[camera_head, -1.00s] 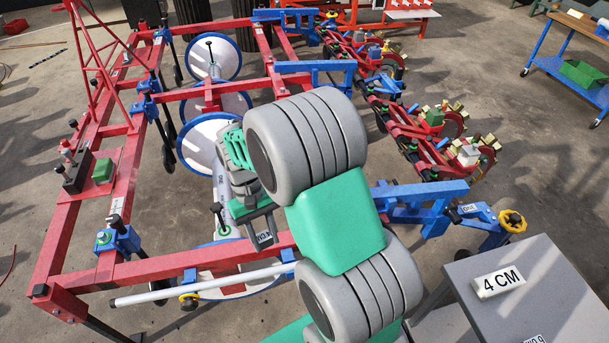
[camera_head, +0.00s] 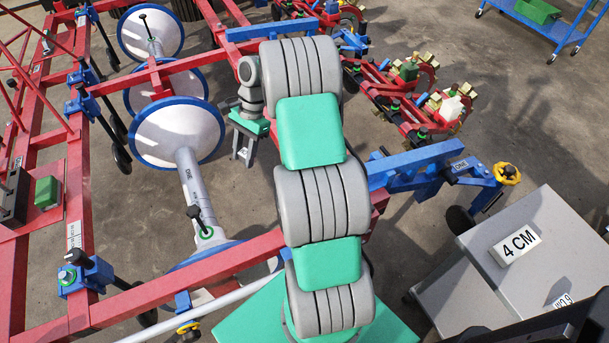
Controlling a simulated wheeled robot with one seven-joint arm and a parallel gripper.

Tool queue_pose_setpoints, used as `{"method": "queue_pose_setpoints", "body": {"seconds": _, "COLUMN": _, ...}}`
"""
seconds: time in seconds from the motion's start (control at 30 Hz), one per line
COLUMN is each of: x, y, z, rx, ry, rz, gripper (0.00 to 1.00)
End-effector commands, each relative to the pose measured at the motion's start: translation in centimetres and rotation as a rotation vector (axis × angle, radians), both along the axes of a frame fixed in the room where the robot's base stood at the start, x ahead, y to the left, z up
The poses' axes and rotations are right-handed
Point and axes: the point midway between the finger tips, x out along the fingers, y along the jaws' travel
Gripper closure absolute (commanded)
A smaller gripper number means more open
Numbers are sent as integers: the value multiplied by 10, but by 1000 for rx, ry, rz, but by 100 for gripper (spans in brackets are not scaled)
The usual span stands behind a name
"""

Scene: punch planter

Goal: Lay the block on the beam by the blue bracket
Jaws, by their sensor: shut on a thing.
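My gripper (camera_head: 243,154), below a green wrist part, hangs over the floor beside the white disc, just left of my arm. It is small and seen from behind. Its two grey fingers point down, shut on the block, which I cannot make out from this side. A red beam (camera_head: 140,298) crosses the lower part of the view, and my arm hides part of it. A blue bracket (camera_head: 85,277) with a black knob sits at its left part. A blue bracket marked ONE (camera_head: 430,165) stands at its right end. I cannot tell which bracket is meant.
White discs (camera_head: 178,132) and a grey tube (camera_head: 195,190) stand left of my gripper. Red planter units (camera_head: 400,100) are behind.

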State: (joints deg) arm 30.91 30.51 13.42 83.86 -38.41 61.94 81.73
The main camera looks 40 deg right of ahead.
Motion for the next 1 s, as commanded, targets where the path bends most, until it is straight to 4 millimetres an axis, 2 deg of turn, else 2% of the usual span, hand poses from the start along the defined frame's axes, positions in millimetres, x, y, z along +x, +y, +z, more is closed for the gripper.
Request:
{"method": "queue_pose_setpoints", "body": {"seconds": 0.03, "x": 5, "y": -19, "z": -7, "rx": -1, "ry": -3, "rz": -129, "gripper": 100}}
{"method": "queue_pose_setpoints", "body": {"seconds": 0.1, "x": 11, "y": -39, "z": -8, "rx": -1, "ry": -2, "rz": -287, "gripper": 100}}
{"method": "queue_pose_setpoints", "body": {"seconds": 0.23, "x": 13, "y": -60, "z": -9, "rx": -1, "ry": 2, "rz": -446, "gripper": 100}}
{"method": "queue_pose_setpoints", "body": {"seconds": 0.37, "x": 1, "y": -82, "z": -19, "rx": -1, "ry": 5, "rz": -472, "gripper": 100}}
{"method": "queue_pose_setpoints", "body": {"seconds": 0.6, "x": -36, "y": -140, "z": -50, "rx": -1, "ry": 5, "rz": -470, "gripper": 100}}
{"method": "queue_pose_setpoints", "body": {"seconds": 0.7, "x": -45, "y": -154, "z": -75, "rx": -1, "ry": 6, "rz": -467, "gripper": 100}}
{"method": "queue_pose_setpoints", "body": {"seconds": 0.8, "x": -52, "y": -166, "z": -90, "rx": -2, "ry": 5, "rz": -465, "gripper": 100}}
{"method": "queue_pose_setpoints", "body": {"seconds": 1.0, "x": -61, "y": -179, "z": -109, "rx": -1, "ry": 5, "rz": -463, "gripper": 100}}
